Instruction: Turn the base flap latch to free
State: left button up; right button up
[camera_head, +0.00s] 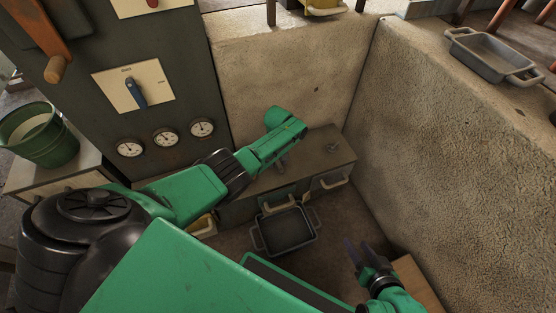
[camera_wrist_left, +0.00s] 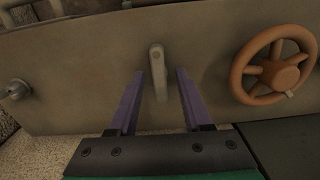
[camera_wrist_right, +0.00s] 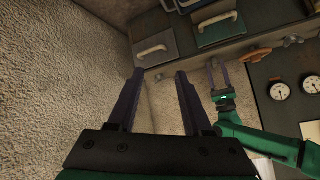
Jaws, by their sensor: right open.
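The latch, a grey rounded lever (camera_wrist_left: 157,72), stands upright on a flat metal panel (camera_wrist_left: 95,75) in the left wrist view. My left gripper (camera_wrist_left: 159,72) is open, with one purple finger on each side of the lever and a gap on both sides. How deep the lever sits between the fingers cannot be told. In the right wrist view my left gripper (camera_wrist_right: 218,75) is at the same panel; in the head view my green arm hides its fingers. My right gripper (camera_head: 358,252) is open and empty, low at the right; its fingers also show in the right wrist view (camera_wrist_right: 158,85).
An orange handwheel (camera_wrist_left: 275,70) is close right of the lever, and a round knob (camera_wrist_left: 15,89) is at the left. A grey tray (camera_head: 286,247) lies below the low cabinet (camera_head: 325,150). A rough concrete wall (camera_head: 440,150) bounds the right side.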

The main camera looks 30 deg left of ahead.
jog(key=shift+r, duration=0.1)
pick_arm(q)
jog(key=shift+r, duration=0.35)
notch_tip(320, 180, up, 5)
jog(key=p, duration=0.4)
jog(key=shift+r+p, duration=0.2)
jog(key=shift+p, duration=0.15)
notch_tip(320, 180, up, 3)
jog(key=p, duration=0.2)
pick_arm(e)
jog(key=s+d+r+g+h, duration=0.45)
jog(key=d+r+g, duration=0.2)
jog(key=d, duration=0.45)
pick_arm(q)
notch_tip(320, 180, up, 5)
jog(key=p, duration=0.3)
send_over(278, 162)
jog(key=shift+r, duration=0.25)
pick_arm(e)
notch_tip(278, 162, down, 10)
jog(key=s+d+m, duration=0.1)
jog(key=shift+s+d+r, duration=0.15)
jog(key=shift+d, duration=0.05)
jog(key=shift+h, duration=0.25)
